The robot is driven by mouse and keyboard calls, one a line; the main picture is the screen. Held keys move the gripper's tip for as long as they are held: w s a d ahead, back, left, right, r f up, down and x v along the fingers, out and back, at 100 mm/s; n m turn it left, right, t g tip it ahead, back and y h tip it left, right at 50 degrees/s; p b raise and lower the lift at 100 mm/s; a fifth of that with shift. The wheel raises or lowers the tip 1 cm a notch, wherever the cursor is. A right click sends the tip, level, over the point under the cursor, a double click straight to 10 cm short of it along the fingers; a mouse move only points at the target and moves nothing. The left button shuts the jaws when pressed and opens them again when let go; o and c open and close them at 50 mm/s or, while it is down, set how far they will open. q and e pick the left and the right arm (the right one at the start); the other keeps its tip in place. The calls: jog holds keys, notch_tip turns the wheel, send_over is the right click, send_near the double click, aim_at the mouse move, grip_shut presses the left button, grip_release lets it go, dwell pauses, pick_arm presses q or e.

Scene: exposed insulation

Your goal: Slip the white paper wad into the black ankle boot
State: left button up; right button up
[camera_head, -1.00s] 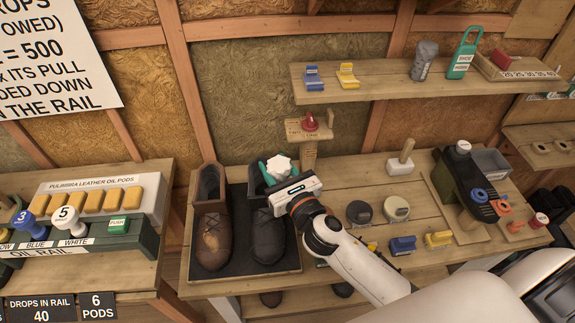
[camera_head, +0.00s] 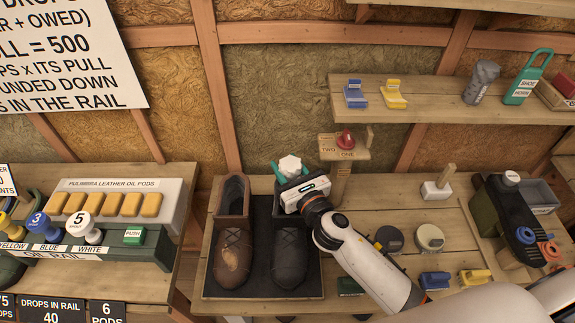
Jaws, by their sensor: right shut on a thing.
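The white paper wad (camera_head: 290,165) is a small crumpled ball held between the teal fingers of my right gripper (camera_head: 289,172). It is over the opening of the black ankle boot (camera_head: 288,255), whose collar is largely hidden behind the gripper. I cannot tell whether the wad touches the boot. The black boot stands upright on a dark mat (camera_head: 260,287), toe toward me. A brown boot (camera_head: 232,250) stands upright to its left with its opening visible. My left gripper is not in view.
The oil rail (camera_head: 85,245) with pods and knobs is at left. A shelf (camera_head: 440,107) holds a blue clip, a yellow clip, a grey roll and a green shoe horn. A red knob (camera_head: 346,139) stands behind the gripper.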

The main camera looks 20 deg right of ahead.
jog(key=shift+f+b, duration=2.3)
jog(key=shift+f, duration=0.65)
jog(key=o, duration=1)
jog(key=shift+o, duration=0.2)
jog(key=shift+s, duration=0.1)
jog(key=s+d+b, duration=0.2)
jog(key=s, duration=0.9)
jog(key=shift+s+d+b, duration=0.15)
jog(key=shift+s+b, duration=0.2)
